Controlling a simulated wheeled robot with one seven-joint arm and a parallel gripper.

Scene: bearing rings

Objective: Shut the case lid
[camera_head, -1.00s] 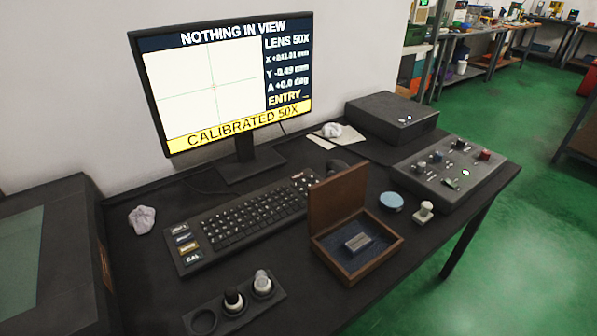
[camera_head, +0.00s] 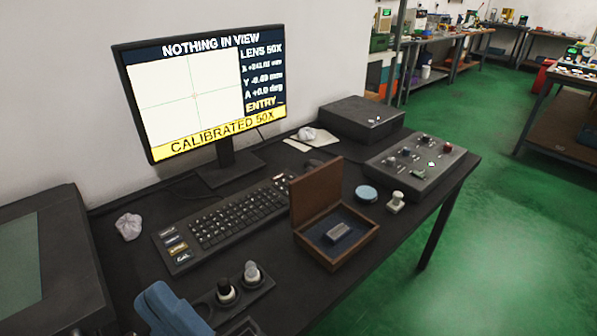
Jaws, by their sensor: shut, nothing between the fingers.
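The case (camera_head: 358,252) is a brown wooden box on the dark bench, right of the keyboard. Its lid (camera_head: 316,190) stands open and upright along the back left edge. Inside, on a dark blue lining, lies a small grey metal block (camera_head: 338,232). A blue rounded part of my arm shows at the bottom left, in front of the lens holder and well apart from the case. My gripper's fingers do not show. Nothing touches the lid.
A lens holder (camera_head: 240,306) with two lenses stands left of the case, near a keyboard (camera_head: 225,222). A blue round tin (camera_head: 366,193), a small pale stamp-like piece (camera_head: 396,202) and a control box (camera_head: 415,165) are to the right. The monitor (camera_head: 205,90) stands behind.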

